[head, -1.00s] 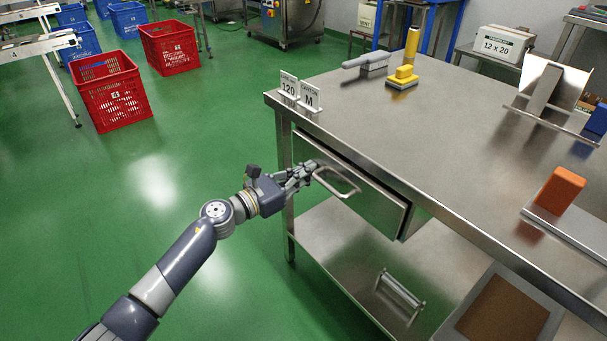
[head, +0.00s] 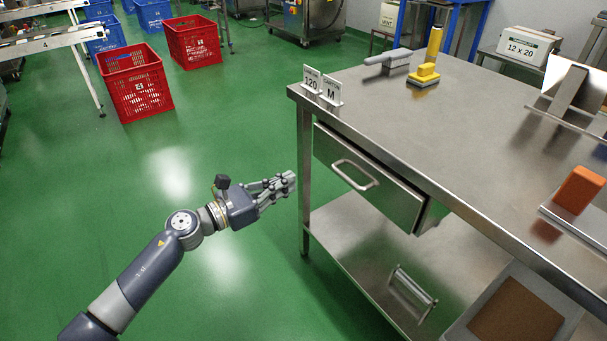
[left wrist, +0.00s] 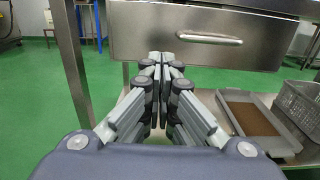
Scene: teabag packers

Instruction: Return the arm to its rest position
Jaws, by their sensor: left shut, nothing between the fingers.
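My left gripper (head: 288,184) is shut and empty. In the head view it is over the green floor, left of the steel table (head: 372,112) and apart from it. The drawer (head: 366,180) under the tabletop has a curved metal handle (head: 354,176), and the gripper is clear of it. In the left wrist view my left gripper (left wrist: 160,58) has its fingers together, pointing at the drawer front (left wrist: 130,32), with the handle (left wrist: 210,38) up and to the right. My right gripper is not in view.
The lower shelf (head: 350,225) carries a tray with a brown mat (head: 515,310). The tabletop holds two sign cards (head: 322,86), a yellow-handled tool (head: 425,72) and an orange block (head: 578,190). Red crates (head: 137,88) stand at the back left. Floor around my left arm is clear.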

